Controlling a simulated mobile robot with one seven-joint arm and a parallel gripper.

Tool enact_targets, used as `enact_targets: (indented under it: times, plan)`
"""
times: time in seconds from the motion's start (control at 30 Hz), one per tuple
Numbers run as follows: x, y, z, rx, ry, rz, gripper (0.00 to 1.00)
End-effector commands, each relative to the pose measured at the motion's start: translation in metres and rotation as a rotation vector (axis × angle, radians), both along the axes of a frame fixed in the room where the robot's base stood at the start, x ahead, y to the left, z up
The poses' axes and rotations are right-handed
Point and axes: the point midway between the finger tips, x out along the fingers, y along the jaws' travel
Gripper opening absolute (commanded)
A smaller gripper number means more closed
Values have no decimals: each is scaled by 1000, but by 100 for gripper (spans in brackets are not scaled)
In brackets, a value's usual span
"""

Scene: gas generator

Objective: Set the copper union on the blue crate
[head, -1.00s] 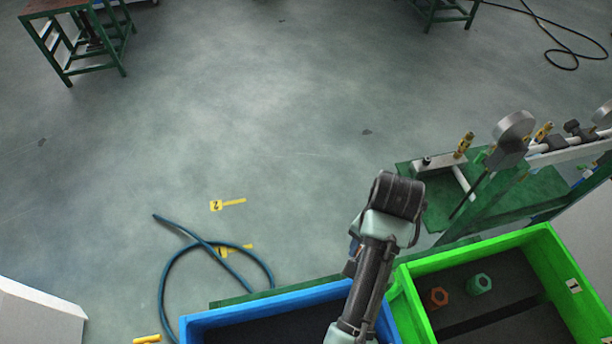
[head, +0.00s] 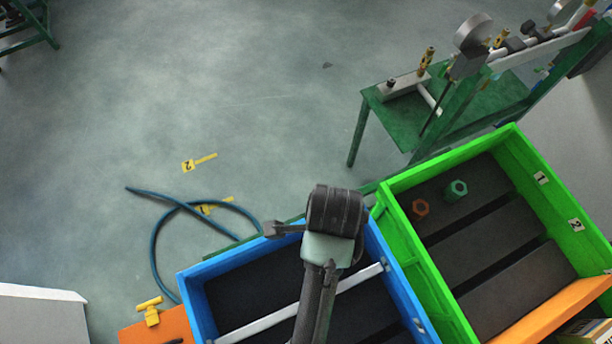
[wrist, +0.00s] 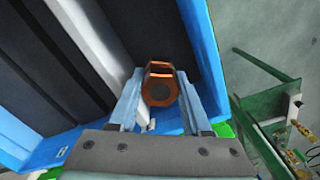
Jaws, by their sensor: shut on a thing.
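The copper union (wrist: 160,88) is a ringed copper-brown piece, held between the two fingers of my gripper (wrist: 160,80) in the wrist view. My gripper is shut on it. The blue crate (wrist: 205,45) shows behind the union, with a dark floor and a pale divider bar. In the head view the blue crate (head: 190,300) stands at the bottom middle, and my arm's wrist is over it. The union and fingertips are hidden by my arm there. I cannot tell how high the union is above the crate floor.
The green crate (head: 395,235) adjoins the blue one on the right and holds an orange hex piece (head: 420,208) and a teal one (head: 457,188). A green bench (head: 390,125) with gauges stands behind it. A blue hose (head: 155,240) lies on the floor to the left.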

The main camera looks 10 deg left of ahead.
Motion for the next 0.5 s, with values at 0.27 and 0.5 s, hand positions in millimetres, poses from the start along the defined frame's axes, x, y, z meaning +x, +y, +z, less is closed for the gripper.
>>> enact_targets:
  times: [0.27, 0.5]
  plan:
    - [-1, 0, -45, 0, 6, 3, 0]
    - [-1, 0, -71, 0, 6, 4, 0]
